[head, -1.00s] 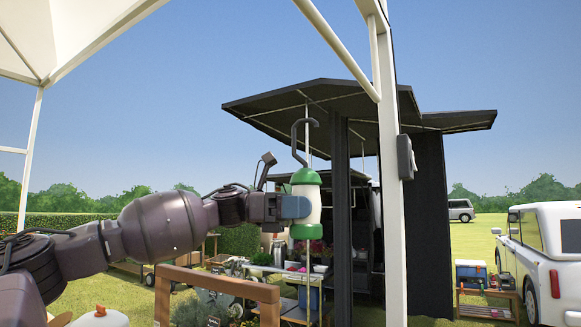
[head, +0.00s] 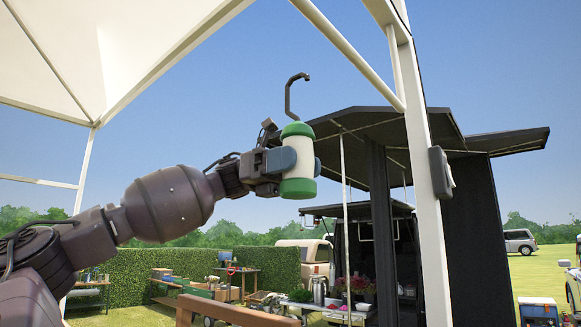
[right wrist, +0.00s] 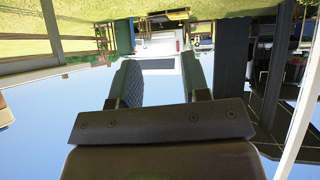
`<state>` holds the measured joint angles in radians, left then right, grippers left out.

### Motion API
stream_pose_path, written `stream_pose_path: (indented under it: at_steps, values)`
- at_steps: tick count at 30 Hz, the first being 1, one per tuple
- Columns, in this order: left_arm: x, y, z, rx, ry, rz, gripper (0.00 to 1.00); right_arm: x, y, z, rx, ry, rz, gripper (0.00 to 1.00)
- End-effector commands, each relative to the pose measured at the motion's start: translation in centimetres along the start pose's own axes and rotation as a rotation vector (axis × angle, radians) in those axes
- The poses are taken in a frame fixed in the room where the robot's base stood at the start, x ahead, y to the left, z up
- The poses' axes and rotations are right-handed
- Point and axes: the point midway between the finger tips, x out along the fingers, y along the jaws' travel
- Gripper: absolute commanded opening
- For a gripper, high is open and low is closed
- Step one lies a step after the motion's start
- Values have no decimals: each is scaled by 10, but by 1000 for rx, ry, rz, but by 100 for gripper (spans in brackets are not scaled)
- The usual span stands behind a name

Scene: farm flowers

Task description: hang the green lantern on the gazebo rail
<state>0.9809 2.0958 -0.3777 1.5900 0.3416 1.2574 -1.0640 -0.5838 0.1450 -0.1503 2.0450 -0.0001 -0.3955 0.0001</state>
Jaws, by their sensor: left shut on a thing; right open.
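The green lantern (head: 299,150) has a white body, green top and bottom caps, and a dark hook (head: 290,95) rising from its top. My left gripper (head: 298,163) is shut on its body and holds it nearly upright in the air. White gazebo bars frame the head view: a slanting bar (head: 345,52) runs down to a post (head: 427,215) on the right. The hook's tip is below and left of the slanting bar in the picture, apart from it. I cannot tell which bar is the rail. In the right wrist view my right gripper (right wrist: 160,80) is open and empty.
A dark-roofed stall (head: 480,220) stands behind the post, with a table of flowers (head: 355,290) in front. A dark box (head: 440,172) is fixed to the post. A wooden frame (head: 225,312) is low in front.

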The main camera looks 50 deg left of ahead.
Motion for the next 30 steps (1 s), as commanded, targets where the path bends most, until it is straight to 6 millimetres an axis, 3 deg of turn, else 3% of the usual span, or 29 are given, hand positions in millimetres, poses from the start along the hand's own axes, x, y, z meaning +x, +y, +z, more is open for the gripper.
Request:
stream_pose_path:
  at_steps: [19,30]
  values:
    - [42,-2,3,2,0,-4,38,-7,4,-24,-4,33,3,43]
    - [64,-2,4,3,-1,-1,38,-19,4,-27,13,28,10,43]
